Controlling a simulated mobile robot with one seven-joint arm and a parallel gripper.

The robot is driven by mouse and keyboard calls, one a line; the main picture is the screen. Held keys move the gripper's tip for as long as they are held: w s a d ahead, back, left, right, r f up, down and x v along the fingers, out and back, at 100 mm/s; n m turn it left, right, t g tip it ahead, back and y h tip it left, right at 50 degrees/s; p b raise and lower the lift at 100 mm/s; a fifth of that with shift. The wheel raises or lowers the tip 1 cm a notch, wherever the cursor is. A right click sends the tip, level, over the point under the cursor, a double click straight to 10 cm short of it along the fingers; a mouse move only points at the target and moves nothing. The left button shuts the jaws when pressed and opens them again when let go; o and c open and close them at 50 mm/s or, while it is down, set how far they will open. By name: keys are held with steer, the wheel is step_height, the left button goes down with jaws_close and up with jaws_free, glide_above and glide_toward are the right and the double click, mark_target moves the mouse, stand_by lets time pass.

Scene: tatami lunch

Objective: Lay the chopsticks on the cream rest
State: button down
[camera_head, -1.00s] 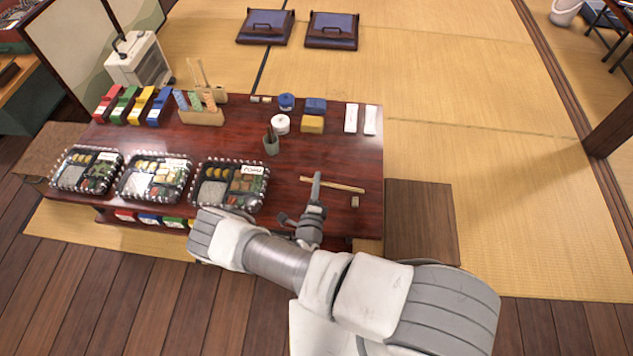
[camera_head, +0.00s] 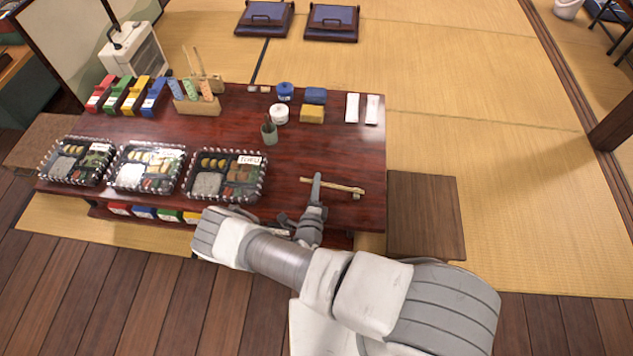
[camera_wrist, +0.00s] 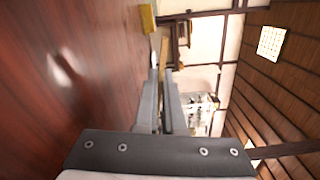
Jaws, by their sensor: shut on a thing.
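The light wooden chopsticks (camera_head: 340,187) lie across the picture just above the right front of the dark red table, their left end by my fingertips. My gripper (camera_head: 316,178) is shut on them near that end. In the wrist view a tan strip, the chopsticks (camera_wrist: 164,48), shows between the fingertips (camera_wrist: 166,72). The small cream rest (camera_head: 356,196) is on the table at the chopsticks' right end, just below it in the picture. I cannot tell whether they touch. The rest cannot be made out in the wrist view.
Bento boxes (camera_head: 225,179) line the table's left and front. A green cup (camera_head: 269,133) with sticks stands behind my gripper. A yellow block (camera_head: 312,115), blue box (camera_head: 315,95) and white packets (camera_head: 372,109) lie at the back. The table's right edge is close to the rest.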

stand_by(0.3)
steer(key=shift+c, duration=2.3)
jaws_free()
steer(key=shift+r, duration=0.1)
steer(key=shift+r+p, duration=2.75)
steer(key=shift+r, duration=0.75)
steer(key=shift+s+f, duration=0.1)
